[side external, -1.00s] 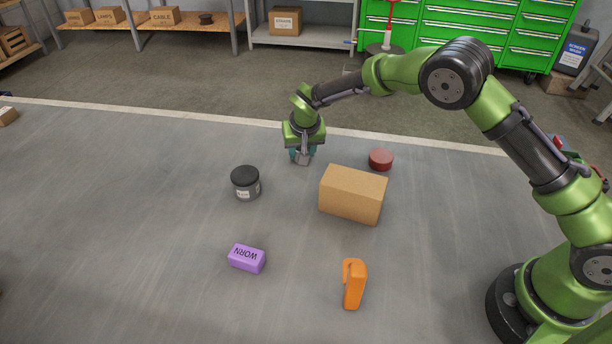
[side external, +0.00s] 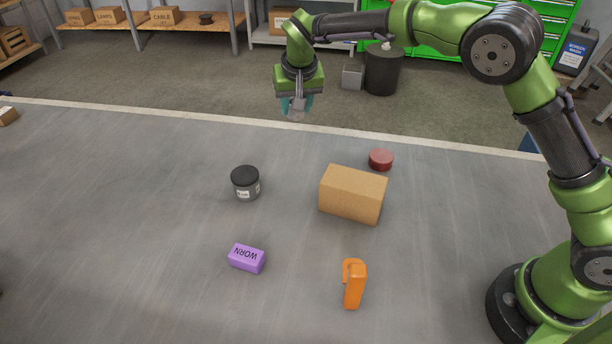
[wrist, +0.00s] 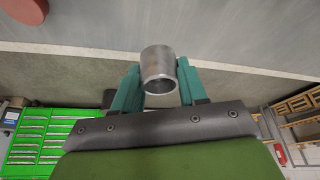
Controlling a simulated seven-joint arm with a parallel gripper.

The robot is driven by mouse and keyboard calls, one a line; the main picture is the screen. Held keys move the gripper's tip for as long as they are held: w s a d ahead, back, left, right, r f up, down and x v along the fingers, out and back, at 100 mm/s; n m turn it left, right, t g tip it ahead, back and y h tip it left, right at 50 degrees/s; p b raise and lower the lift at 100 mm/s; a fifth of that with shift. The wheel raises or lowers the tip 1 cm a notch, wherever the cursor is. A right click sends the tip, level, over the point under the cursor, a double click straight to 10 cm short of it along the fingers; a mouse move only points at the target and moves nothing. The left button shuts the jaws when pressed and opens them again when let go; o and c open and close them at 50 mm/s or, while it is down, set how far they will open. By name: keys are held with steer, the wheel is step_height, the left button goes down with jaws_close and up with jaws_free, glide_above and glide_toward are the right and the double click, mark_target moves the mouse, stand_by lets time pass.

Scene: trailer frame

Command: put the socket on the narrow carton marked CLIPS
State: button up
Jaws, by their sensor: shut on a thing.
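My gripper (side external: 294,106) is raised above the far edge of the table, shut on the socket. The socket is a short grey metal cylinder with an open end; it shows between the teal fingers in the wrist view (wrist: 158,68) and only partly in the side view. A plain brown carton (side external: 352,194) stands on the table, to the right of and nearer than my gripper. No CLIPS marking shows on the faces in view, so I cannot tell whether it is the carton named.
On the table (side external: 120,230) are a black-lidded jar (side external: 245,183), a purple block marked WORN (side external: 247,258), an orange tool (side external: 354,284) and a dark red disc (side external: 381,159) just behind the carton. The left of the table is largely clear.

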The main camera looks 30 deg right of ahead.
steer(key=s+r, duration=0.3)
steer(key=s, duration=0.6)
steer(key=s+r, duration=0.4)
steer(key=s, duration=0.6)
steer(key=s+d+f+m, duration=0.1)
steer(key=s+d+f, duration=0.25)
steer(key=s, duration=0.45)
steer(key=s+d+f+m, duration=0.1)
steer(key=s+d+f, duration=0.25)
steer(key=s, duration=0.35)
glide_above(354, 175)
steer(key=s, duration=0.2)
steer(key=shift+w+a+f+h, duration=0.15)
steer(key=shift+a+f+h, duration=0.1)
steer(key=shift+f, duration=0.3)
steer(key=shift+w+a+f+h, duration=0.1)
steer(key=shift+a+f+h, duration=0.1)
steer(key=shift+f, duration=0.3)
steer(key=shift+w+f, duration=0.1)
steer(key=shift+f, duration=1.65)
